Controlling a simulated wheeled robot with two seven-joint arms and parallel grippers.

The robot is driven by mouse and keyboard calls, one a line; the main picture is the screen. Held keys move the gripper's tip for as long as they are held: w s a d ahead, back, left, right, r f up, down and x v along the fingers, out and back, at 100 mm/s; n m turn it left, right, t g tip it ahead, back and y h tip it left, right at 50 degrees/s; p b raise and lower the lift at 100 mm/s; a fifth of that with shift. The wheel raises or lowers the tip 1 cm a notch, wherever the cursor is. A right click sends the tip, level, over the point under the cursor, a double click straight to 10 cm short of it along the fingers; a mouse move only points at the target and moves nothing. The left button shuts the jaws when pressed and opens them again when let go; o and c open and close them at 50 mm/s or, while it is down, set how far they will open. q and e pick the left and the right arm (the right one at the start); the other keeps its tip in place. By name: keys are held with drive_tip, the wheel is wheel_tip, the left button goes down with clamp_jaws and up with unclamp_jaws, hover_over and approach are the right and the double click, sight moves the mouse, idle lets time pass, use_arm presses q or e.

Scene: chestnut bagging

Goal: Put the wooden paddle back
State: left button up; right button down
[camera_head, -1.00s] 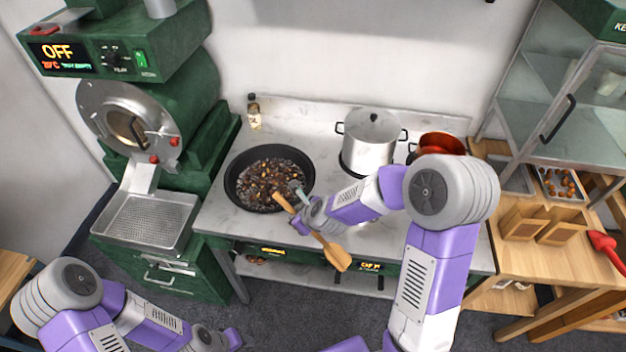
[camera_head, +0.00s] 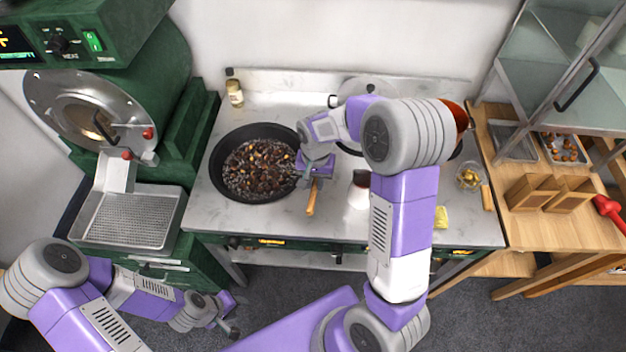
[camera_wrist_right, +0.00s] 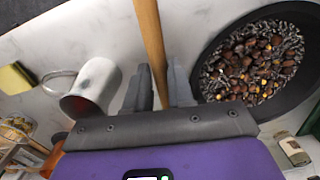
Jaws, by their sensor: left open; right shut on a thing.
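The wooden paddle (camera_head: 311,201) is at the stove top, just right of the black pan (camera_head: 225,186). In the head view only a short length shows below my right gripper (camera_head: 313,180); the rest is hidden. In the right wrist view the paddle's wooden shaft (camera_wrist_right: 149,38) runs up from between the fingers of my right gripper (camera_wrist_right: 160,88), which is shut on it. Whether the paddle touches the counter I cannot tell. My left gripper (camera_head: 230,322) is open and empty, low in front of the green cabinet.
The pan holds chestnuts in dark pebbles. A lidded pot (camera_head: 366,86) is behind my right arm. A bottle (camera_head: 234,92) stands at the back. Counter front is partly clear.

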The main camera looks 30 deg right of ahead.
sight(319, 204)
drive_tip(key=shift+d+f+n+b, duration=0.3)
drive_tip(key=shift+d+f+n, duration=0.3)
drive_tip(key=shift+d, duration=0.1)
wheel_tip(319, 204, down, 9)
drive_tip(key=b, duration=0.7)
drive_tip(key=shift+r, duration=0.15)
drive_tip(key=shift+f, duration=0.35)
drive_tip(key=c, duration=0.9)
unclamp_jaws()
wheel_tip(319, 204, up, 8)
drive_tip(key=shift+f+p, duration=0.2)
drive_tip(key=shift+p, duration=0.45)
drive_tip(key=shift+s, duration=0.1)
